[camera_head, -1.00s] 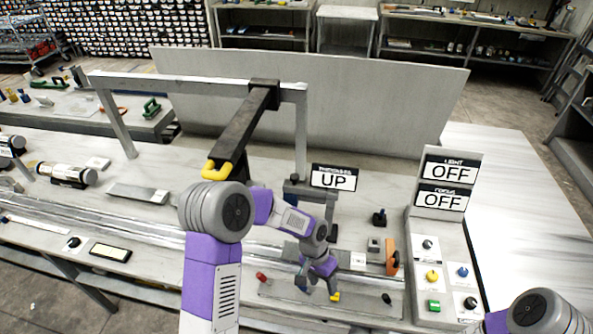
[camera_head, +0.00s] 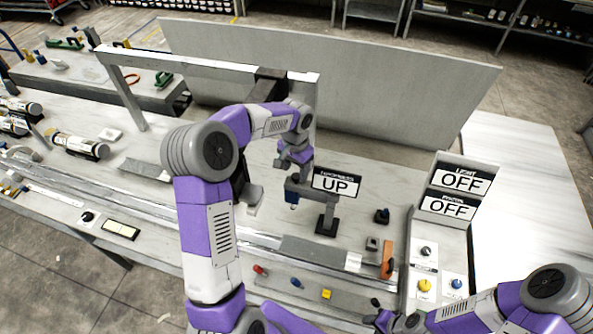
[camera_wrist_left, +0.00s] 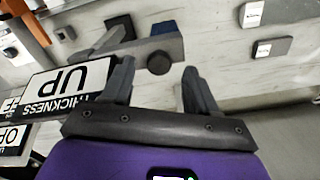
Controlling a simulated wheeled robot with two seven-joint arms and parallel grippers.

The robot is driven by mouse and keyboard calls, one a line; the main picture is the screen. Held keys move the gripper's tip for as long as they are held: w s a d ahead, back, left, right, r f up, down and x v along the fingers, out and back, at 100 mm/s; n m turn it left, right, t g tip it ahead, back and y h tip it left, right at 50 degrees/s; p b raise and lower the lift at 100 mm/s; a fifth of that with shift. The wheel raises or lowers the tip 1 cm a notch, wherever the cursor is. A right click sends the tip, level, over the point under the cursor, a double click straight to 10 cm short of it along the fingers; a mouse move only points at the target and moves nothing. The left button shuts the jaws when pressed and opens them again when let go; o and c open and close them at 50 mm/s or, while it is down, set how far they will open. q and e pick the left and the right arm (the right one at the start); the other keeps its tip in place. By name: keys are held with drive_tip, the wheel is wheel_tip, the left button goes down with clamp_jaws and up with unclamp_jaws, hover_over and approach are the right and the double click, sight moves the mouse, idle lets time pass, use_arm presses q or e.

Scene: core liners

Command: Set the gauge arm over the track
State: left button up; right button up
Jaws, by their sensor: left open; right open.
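The thickness gauge (camera_head: 327,222) stands behind the track on a dark post, with a sign (camera_head: 337,184) reading UP. Its grey gauge arm (camera_head: 298,187) extends left from the post and has a blue part at its free end. The track (camera_head: 258,238) is a metal rail along the bench. My left gripper (camera_head: 293,163) is open just above the gauge arm. In the left wrist view, the gauge arm (camera_wrist_left: 110,58) lies beyond the open fingers, with a dark round knob (camera_wrist_left: 160,63) between them; contact is unclear. My right gripper (camera_head: 377,317) is open at the bottom, partly cut off.
A grey frame (camera_head: 200,62) spans the bench behind my left arm. A switch panel (camera_head: 425,250) with two OFF signs stands at right. Red, blue and yellow (camera_head: 326,294) pieces lie in front of the track. An orange-handled tool (camera_head: 387,260) is near the panel.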

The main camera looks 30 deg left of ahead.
sight(307, 184)
use_arm(q)
drive_tip(key=shift+w+d+f, duration=0.1)
drive_tip(key=shift+w+f, duration=0.1)
drive_tip(key=shift+f, duration=1.1)
drive_tip(key=shift+s, duration=0.1)
clamp_jaws()
